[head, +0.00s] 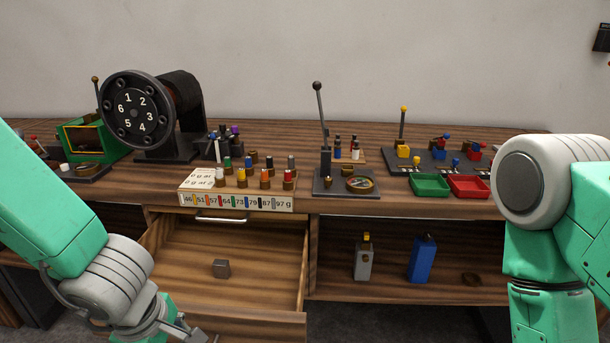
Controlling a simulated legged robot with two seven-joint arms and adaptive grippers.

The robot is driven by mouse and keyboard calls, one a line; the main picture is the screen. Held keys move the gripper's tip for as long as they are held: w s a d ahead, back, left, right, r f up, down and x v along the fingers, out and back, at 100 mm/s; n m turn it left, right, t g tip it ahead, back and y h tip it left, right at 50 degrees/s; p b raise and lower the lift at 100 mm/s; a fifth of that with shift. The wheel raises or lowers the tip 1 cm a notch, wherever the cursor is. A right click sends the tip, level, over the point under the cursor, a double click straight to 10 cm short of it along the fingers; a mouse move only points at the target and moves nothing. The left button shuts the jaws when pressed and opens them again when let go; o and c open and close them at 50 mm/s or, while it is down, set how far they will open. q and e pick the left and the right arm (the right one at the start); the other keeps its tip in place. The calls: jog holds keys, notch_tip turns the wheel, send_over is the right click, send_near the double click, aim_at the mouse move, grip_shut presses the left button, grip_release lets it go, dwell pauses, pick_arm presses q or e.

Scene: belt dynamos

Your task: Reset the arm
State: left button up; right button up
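My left arm comes in from the left. Its gripper (180,333) is low at the front left, near the front of an open drawer (285,324), and is partly cut off by the bottom edge. How far its fingers are apart cannot be told. My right arm is bent at the right edge of the view, and its gripper is out of view. It is unclear which thing the task's arm means.
The wooden workbench (270,135) carries a numbered black wheel (135,107), a weight rack (240,201), a lever stand (325,185), a green tray (430,185) and a red tray (469,187). Bottles stand on the lower shelf.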

pick_arm(q)
jog(key=s+a+f+m+y, duration=0.1)
jog(key=s+a+f+m, duration=0.25)
jog(key=f+m, duration=0.2)
jog(key=s+a+f+m+y, duration=0.1)
jog(key=s+a+f+m, duration=0.25)
jog(key=f, duration=0.35)
jog(key=s+f+m+g+h, duration=0.1)
jog(key=s+f+m, duration=0.5)
jog(key=s+m, duration=0.2)
jog(key=shift+s+d+m+h, duration=0.3)
jog(key=shift+s+m, duration=0.1)
jog(key=shift+s, duration=0.6)
pick_arm(e)
jog(key=shift+d+f, duration=0.1)
jog(key=shift+d, duration=0.25)
pick_arm(q)
jog(key=shift+a+f, duration=0.1)
jog(key=shift+a, duration=0.25)
pick_arm(e)
jog(key=shift+a, duration=0.3)
pick_arm(q)
jog(key=shift+w, duration=0.1)
jog(key=shift+d, duration=0.25)
pick_arm(e)
jog(key=shift+d, duration=0.2)
